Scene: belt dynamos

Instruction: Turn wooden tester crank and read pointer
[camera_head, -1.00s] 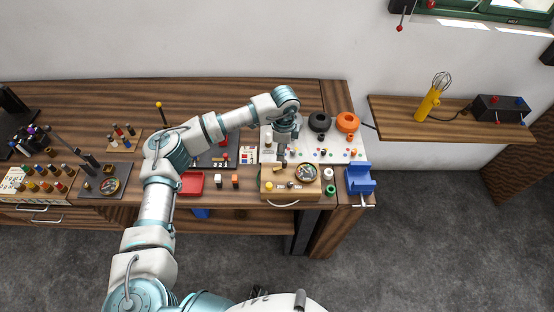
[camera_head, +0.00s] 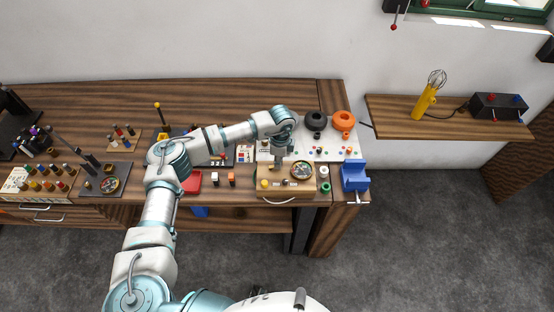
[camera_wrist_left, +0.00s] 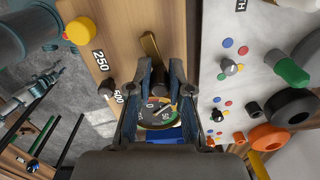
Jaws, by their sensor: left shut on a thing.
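The wooden tester (camera_head: 305,190) stands at the front right of the bench. It has a round dial (camera_head: 302,170) and a yellow knob (camera_head: 264,184). In the left wrist view the dial (camera_wrist_left: 157,112) lies behind the fingers, and its pointer is too partly covered to read. The labels 250 and 500 show on the wood. My left gripper (camera_head: 279,165) is low over the tester, left of the dial. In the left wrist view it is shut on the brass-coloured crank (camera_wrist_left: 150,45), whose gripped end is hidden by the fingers. My right gripper is not in view.
A pale board (camera_head: 340,157) with coloured terminals lies behind the tester. Black (camera_head: 315,121) and orange (camera_head: 343,121) rings stand at its back. A blue vice (camera_head: 355,177) is close on the right. A red tray (camera_head: 192,183) and small blocks lie left.

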